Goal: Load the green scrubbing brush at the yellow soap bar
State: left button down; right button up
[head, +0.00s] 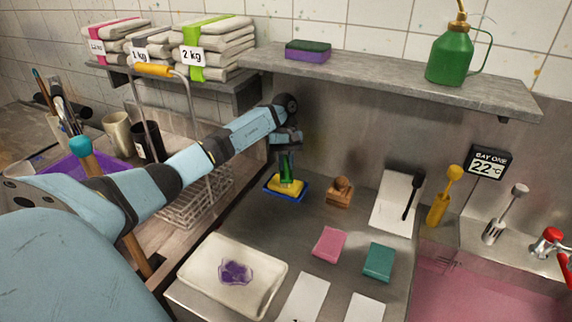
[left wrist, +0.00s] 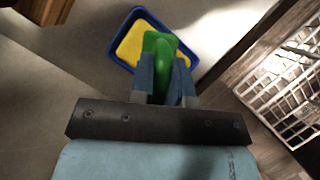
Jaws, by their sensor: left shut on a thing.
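The green scrubbing brush (head: 287,166) is upright in my left gripper (head: 286,150), which is shut on it. The brush is right over the yellow soap bar (head: 287,188), which lies in a blue dish (head: 272,187) on the steel counter. In the left wrist view the brush (left wrist: 159,48) hides part of the yellow soap (left wrist: 129,46) and the blue dish (left wrist: 134,15) frames it. The brush's lower end looks at or just above the soap; I cannot tell whether they touch. My right gripper is not in view.
A wooden stamp-like block (head: 339,196) stands just right of the dish. A pink bar (head: 328,244), a teal bar (head: 379,262) and a white tray (head: 212,295) with a purple patch lie nearer. A wire basket (head: 182,208) is left. A shelf (head: 370,84) runs above.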

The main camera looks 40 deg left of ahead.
pick_arm(q)
jog(key=shift+r+p, duration=0.7)
jog(key=shift+r, duration=2.3)
